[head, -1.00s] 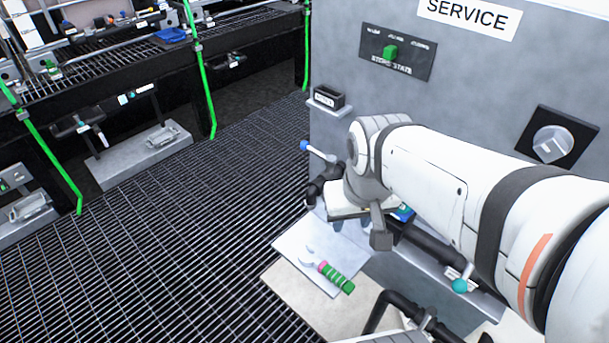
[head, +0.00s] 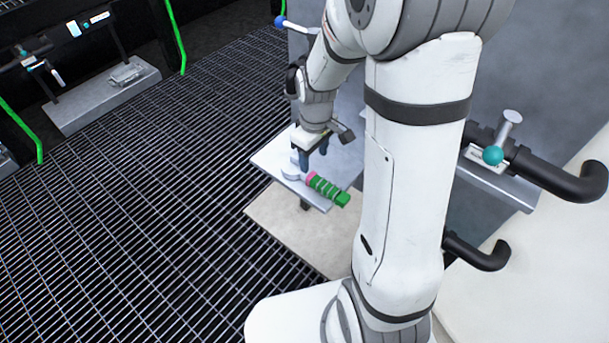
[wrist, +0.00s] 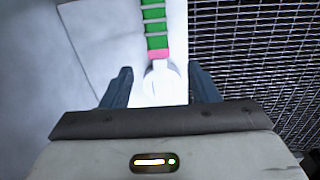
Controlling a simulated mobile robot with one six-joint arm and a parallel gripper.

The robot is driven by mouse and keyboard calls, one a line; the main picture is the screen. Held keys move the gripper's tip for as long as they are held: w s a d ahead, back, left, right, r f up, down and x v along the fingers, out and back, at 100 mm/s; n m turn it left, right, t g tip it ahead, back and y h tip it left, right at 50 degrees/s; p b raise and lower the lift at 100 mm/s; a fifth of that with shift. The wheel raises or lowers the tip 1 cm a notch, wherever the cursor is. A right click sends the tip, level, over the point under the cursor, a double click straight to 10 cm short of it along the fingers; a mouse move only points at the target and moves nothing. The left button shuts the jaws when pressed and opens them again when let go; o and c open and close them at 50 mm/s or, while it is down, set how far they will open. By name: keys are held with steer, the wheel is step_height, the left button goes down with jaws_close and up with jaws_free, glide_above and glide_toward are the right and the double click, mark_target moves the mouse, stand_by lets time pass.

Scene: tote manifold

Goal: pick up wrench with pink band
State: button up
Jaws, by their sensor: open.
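The wrench (head: 325,187) lies on a small light shelf (head: 270,158). My gripper (head: 313,162) is open just above the shelf, at the head end of the wrench. In the wrist view my gripper (wrist: 160,88) has one finger on each side of the wrench's pale head (wrist: 158,82). The pink band and the green handle (wrist: 155,25) extend away beyond the fingertips. I cannot tell whether either finger touches the wrench.
A grey cabinet (head: 345,105) stands behind the shelf. Black pipes (head: 545,180) and a teal-knobbed valve (head: 493,155) are on the right. A blue-knobbed lever (head: 281,21) is at the top. Open floor grating (head: 150,220) lies to the left.

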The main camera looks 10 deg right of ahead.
mark_target(312, 176)
steer(key=f+b, duration=0.1)
steer(key=f, duration=0.2)
steer(key=f+b, duration=0.1)
steer(key=f, duration=0.2)
steer(key=f+b, duration=0.1)
steer(key=f, duration=0.2)
steer(key=shift+w+f, duration=0.1)
steer(key=shift+w, duration=0.15)
steer(key=shift+c, duration=0.4)
steer(key=c, duration=1.1)
